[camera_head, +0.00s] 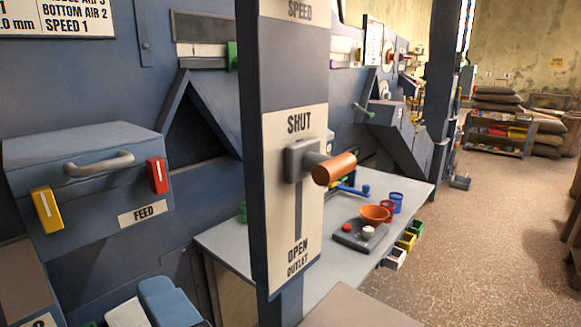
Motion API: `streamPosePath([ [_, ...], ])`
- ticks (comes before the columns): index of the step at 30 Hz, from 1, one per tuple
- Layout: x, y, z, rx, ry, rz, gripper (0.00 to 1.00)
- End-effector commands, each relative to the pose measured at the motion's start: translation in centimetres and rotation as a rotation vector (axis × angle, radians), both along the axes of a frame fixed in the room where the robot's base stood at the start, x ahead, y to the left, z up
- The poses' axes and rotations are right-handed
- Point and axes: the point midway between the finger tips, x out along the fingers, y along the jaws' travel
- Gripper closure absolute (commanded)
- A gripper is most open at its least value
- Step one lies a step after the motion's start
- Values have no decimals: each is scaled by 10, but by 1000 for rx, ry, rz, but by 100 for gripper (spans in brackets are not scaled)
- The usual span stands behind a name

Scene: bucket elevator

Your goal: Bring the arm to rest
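My gripper is not in view, and no part of my arm can be made out for certain. Close in front stands a dark blue post with a white outlet plate (283,225) marked SHUT at the top and OPEN at the bottom. Its lever with an orange grip (334,169) sits at the upper end of the slot, by SHUT. No gripper is seen touching it.
A feed box (85,165) with a grey handle is at left. Behind the post, a grey table (225,243) bears an orange bowl (375,214) on a scale and several cups. A blue rounded object (168,303) is low at left. Open floor (480,230) lies right, with stacked sacks beyond.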

Motion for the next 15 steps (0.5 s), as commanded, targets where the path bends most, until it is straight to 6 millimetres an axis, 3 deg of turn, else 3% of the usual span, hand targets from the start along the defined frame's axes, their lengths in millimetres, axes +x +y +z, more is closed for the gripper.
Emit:
streamPosePath([
  [7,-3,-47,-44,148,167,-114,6],
  [15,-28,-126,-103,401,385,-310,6],
])
